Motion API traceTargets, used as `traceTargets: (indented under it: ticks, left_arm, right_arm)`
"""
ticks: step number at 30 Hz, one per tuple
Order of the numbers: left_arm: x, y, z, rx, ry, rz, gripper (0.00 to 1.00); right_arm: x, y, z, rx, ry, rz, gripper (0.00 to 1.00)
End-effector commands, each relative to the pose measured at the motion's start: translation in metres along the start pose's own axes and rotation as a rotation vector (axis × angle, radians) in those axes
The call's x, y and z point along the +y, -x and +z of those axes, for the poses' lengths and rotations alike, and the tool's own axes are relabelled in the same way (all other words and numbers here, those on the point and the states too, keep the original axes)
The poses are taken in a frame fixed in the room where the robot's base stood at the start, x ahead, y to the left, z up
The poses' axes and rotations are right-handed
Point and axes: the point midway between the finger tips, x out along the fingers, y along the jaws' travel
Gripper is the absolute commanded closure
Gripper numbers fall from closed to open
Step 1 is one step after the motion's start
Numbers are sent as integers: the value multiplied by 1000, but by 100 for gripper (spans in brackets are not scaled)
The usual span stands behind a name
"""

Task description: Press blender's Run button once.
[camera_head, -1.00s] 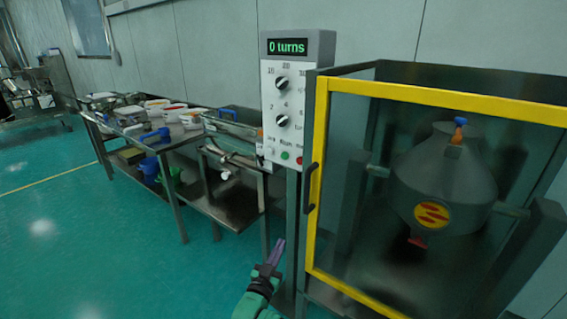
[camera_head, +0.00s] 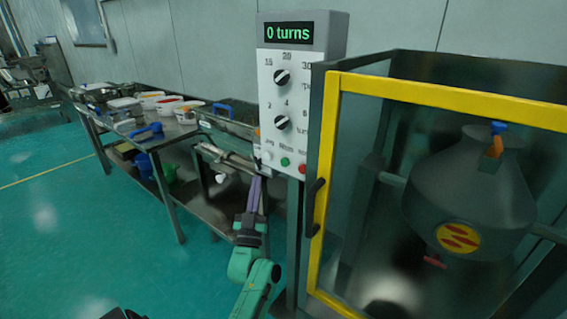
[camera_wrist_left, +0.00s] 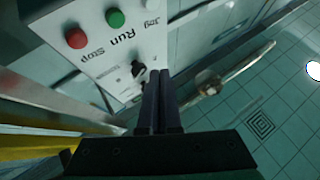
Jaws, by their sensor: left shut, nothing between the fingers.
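The blender's control box (camera_head: 285,100) stands on a post, its display reading "0 turns" above two black knobs. The green Run button (camera_head: 285,161) sits low on the white panel, between the pale Jog button (camera_head: 267,155) and the red Stop button (camera_head: 302,168). My left gripper (camera_head: 256,180) is shut and empty, just below the panel's lower left part. In the left wrist view, the shut fingertips (camera_wrist_left: 157,74) appear apart from the green Run button (camera_wrist_left: 115,18) and red Stop button (camera_wrist_left: 76,38). My right gripper is not in view.
A yellow-framed guard door (camera_head: 325,180) with a black handle stands right of the post. The grey blender vessel (camera_head: 470,190) is behind it. A steel table (camera_head: 150,180) with tubs and tools is at the left. Open green floor (camera_head: 60,230) lies in front.

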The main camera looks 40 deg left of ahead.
Motion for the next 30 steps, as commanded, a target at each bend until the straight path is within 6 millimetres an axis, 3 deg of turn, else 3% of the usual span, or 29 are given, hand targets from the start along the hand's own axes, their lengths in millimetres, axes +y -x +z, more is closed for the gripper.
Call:
traceTargets:
  ticks: [9, 19, 30]
  left_arm:
    - [19, -24, 22, 3, 2, -1, 100]
    - [41, -55, 43, 1, 0, 0, 100]
    - [44, -61, 44, 0, 0, 1, 100]
  right_arm:
    - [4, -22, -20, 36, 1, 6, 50]
    - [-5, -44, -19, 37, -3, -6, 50]
    - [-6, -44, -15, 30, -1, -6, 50]
